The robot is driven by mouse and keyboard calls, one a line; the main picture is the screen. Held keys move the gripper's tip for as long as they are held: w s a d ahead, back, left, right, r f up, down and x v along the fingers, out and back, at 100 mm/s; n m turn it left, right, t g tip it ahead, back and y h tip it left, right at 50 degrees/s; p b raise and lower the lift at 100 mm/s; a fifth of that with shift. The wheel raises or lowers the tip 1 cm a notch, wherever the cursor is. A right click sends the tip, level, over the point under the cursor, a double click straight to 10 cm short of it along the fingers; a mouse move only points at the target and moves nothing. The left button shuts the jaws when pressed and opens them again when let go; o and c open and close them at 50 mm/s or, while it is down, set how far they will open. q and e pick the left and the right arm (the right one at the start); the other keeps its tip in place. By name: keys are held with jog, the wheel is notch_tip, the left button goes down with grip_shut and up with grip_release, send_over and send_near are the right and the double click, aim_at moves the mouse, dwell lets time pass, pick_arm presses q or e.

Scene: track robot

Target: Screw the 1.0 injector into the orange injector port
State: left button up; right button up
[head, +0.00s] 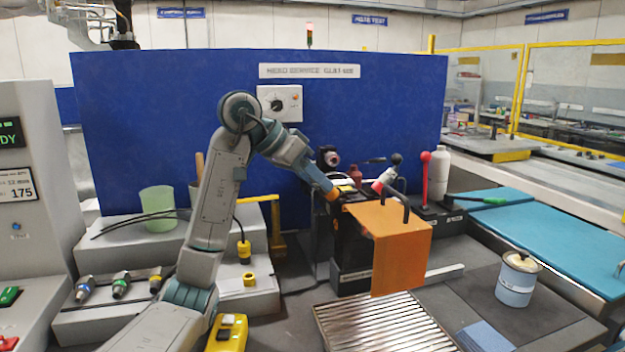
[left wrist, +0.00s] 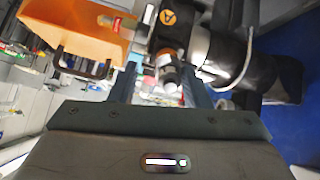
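My left gripper (head: 334,194) is at the left edge of an orange box-shaped cover (head: 403,250), beside dark machinery. In the left wrist view its two fingers (left wrist: 162,85) stand apart. A short dark and grey cylinder with an orange band (left wrist: 168,72) shows between them, with a gap on its left; whether it is the injector or the port, and whether it is touched, I cannot tell. Injectors with blue (head: 85,288), green (head: 121,284) and yellow (head: 156,281) bands lie in a rack at the lower left. No 1.0 marking is readable. My right gripper is not in view.
A red-knobbed lever (head: 426,172) and a white bottle (head: 441,170) stand behind the cover. A slatted metal tray (head: 385,325) lies in front. A white-blue can (head: 516,285) stands right. A green cup (head: 158,208) stands left. A blue panel (head: 160,110) closes the back.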

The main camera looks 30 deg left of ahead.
pick_arm(q)
jog(key=shift+d+f, duration=0.2)
jog(key=shift+d, duration=0.05)
jog(key=shift+w+n+p, duration=0.25)
jog(key=shift+n+p, duration=0.25)
jog(key=shift+n, duration=0.1)
jog(key=n+p, duration=0.1)
jog(key=w+n+p, duration=0.1)
jog(key=n, duration=0.1)
jog(key=shift+w+f+n, duration=0.1)
jog(key=shift+w+n, duration=0.1)
jog(key=shift+n, duration=0.1)
jog(key=shift+w+a+n+p, duration=0.25)
jog(key=shift+n+p, duration=0.35)
jog(key=shift+n, duration=0.4)
jog(key=n, duration=0.1)
jog(key=n+p, duration=0.1)
jog(key=n, duration=0.1)
jog(key=shift+a, duration=0.4)
jog(key=shift+w+d+n+p, duration=0.1)
jog(key=shift+d+n+p, duration=0.05)
jog(key=shift+n+p, duration=0.8)
jog(key=shift+n, duration=0.25)
